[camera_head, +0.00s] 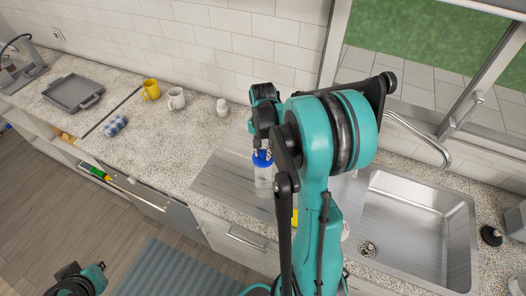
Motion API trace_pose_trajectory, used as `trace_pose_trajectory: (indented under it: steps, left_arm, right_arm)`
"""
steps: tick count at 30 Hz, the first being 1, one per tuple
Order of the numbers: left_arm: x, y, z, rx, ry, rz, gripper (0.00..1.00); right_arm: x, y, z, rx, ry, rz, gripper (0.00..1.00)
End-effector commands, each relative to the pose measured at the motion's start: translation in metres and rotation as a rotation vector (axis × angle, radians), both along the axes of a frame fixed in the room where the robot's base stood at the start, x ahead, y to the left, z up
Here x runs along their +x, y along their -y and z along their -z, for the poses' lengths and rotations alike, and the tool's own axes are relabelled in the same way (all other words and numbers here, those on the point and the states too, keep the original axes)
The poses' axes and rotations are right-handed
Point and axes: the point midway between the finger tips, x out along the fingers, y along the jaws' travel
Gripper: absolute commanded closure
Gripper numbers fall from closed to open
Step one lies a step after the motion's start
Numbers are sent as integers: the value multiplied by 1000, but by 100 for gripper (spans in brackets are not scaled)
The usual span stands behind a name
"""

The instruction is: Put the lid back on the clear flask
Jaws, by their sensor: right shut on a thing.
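The clear flask (263,178) stands upright on the drainboard beside the sink, near the picture's middle. The blue lid (262,159) is right at the top of the flask. I cannot tell whether it is seated on the neck or just above it. My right gripper (262,146) is shut on the lid from above, and my teal arm hides its fingers in part. My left gripper (75,278) is low at the left edge of the picture, over the floor and away from the flask. Its fingers do not show clearly.
A sink (410,225) with a tap (425,140) lies to the right. A white mug (176,99), a yellow mug (150,89), a small white bottle (222,106), a blue checked roll (115,125) and a grey tray (73,92) stand on the left counter. The counter between them and the flask is clear.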

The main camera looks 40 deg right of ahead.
Motion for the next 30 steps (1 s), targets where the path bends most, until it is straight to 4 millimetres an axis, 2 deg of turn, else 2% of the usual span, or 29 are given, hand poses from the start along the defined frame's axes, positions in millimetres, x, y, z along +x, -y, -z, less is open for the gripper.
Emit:
trace_pose_trajectory:
  steps: [8, 9, 11, 17, 20, 30]
  left_arm:
    - [0, 0, 0, 0, 0, 0, 100]
    - [0, 0, 0, 0, 0, 0, 100]
    - [0, 0, 0, 0, 0, 0, 100]
    - [0, 0, 0, 0, 0, 0, 100]
    - [0, 0, 0, 0, 0, 0, 100]
    - [0, 0, -1, 0, 0, 0, 100]
  right_arm:
    - [0, 0, 0, 0, 0, 0, 100]
    - [0, 0, 0, 0, 0, 0, 64]
    - [0, 0, 0, 0, 0, 0, 51]
    - [0, 0, 0, 0, 0, 0, 51]
    - [0, 0, 0, 0, 0, 0, 31]
    - [0, 0, -1, 0, 0, 0, 30]
